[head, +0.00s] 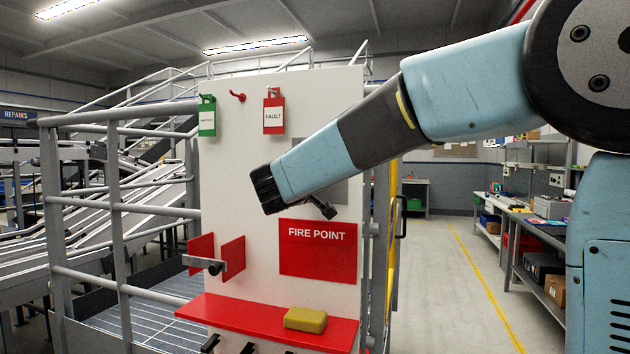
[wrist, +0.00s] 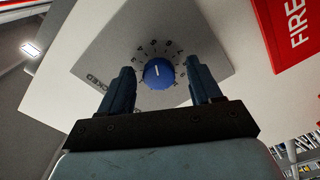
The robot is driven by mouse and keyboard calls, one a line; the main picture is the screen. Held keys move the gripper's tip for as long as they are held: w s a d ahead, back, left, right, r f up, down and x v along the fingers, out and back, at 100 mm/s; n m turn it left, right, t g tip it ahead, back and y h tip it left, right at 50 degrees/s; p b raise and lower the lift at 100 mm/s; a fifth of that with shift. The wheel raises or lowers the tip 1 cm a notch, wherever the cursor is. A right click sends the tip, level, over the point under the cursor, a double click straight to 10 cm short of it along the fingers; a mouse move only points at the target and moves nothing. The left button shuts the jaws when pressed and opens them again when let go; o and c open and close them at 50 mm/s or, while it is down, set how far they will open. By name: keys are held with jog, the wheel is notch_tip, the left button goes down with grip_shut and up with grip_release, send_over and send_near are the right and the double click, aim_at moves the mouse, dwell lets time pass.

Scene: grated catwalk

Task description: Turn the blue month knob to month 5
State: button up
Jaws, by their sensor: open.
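The blue month knob (wrist: 158,75) sits on a grey dial plate (wrist: 105,58) in the wrist view. My gripper (wrist: 159,66) is open, with one finger on each side of the knob and a visible gap to both. I cannot tell how far the fingertips are from the plate. In the head view my gripper (head: 266,190) is in front of the white board, and the knob is hidden behind my arm.
The white board (head: 235,160) carries a green tag (head: 207,118), a red FAULT tag (head: 274,112) and a red FIRE POINT sign (head: 318,250). Below, a red shelf (head: 240,315) holds a yellow block (head: 305,319). Grey railings (head: 120,215) stand left; the aisle at right is clear.

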jog(key=shift+s, duration=0.1)
jog(key=v, duration=1.3)
jog(key=shift+s, duration=0.25)
jog(key=shift+a, duration=0.1)
jog(key=s+d+f+m+g+h, duration=0.1)
jog(key=s+d+f+m+g, duration=0.25)
jog(key=d, duration=0.65)
jog(key=s+d+f+g, duration=0.3)
jog(key=d+f+g, duration=0.25)
jog(key=d, duration=0.35)
jog(key=s+d+f+m+g+y, duration=0.1)
jog(key=s+d+f+m+y, duration=0.1)
jog(key=s+f, duration=0.4)
jog(key=s+d+f+m+g+y, duration=0.1)
jog(key=s+d+f+y, duration=0.3)
jog(key=s, duration=0.4)
jog(key=shift+d+f+m+y, duration=0.35)
jog(key=shift+f+m+y, duration=0.25)
jog(key=shift+f+m, duration=0.25)
